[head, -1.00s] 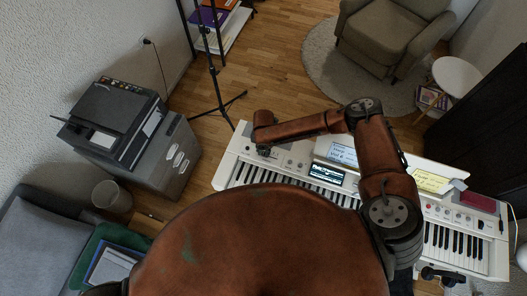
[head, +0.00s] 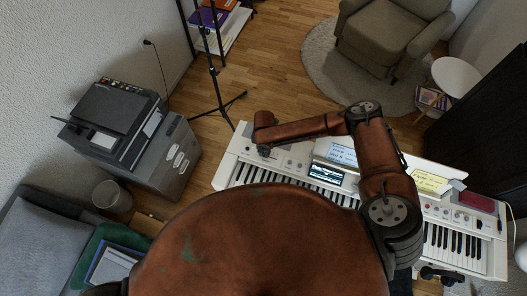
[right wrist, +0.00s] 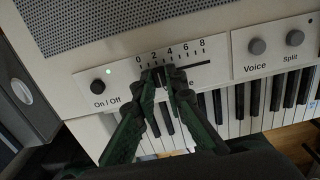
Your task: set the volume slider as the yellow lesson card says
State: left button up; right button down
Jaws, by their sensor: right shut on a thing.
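The volume slider's slot (right wrist: 199,64) shows in the right wrist view, under a printed scale from 0 to 8. My right gripper (right wrist: 164,75) is shut on the slider knob, which its fingertips mostly hide. The fingertips stand below the 2 and 4 marks; the exact setting cannot be read. In the head view my right gripper (head: 264,150) is at the left end of the white digital piano (head: 244,146). The yellow lesson card (head: 430,181) lies towards the piano's right side; its writing is too small to read. My left gripper is not in view.
The On/Off button (right wrist: 98,86) is left of the slider, beside a lit green lamp. The Voice knob (right wrist: 257,46) and Split knob (right wrist: 288,30) are to the right. The keys (right wrist: 255,105) lie just below. A white card (head: 342,154) and red book (head: 477,202) rest on the piano.

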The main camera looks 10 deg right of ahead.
jog(key=c, duration=2)
grip_release()
jog(key=shift+o, duration=0.2)
jog(key=shift+r, duration=0.1)
notch_tip(320, 180, up, 12)
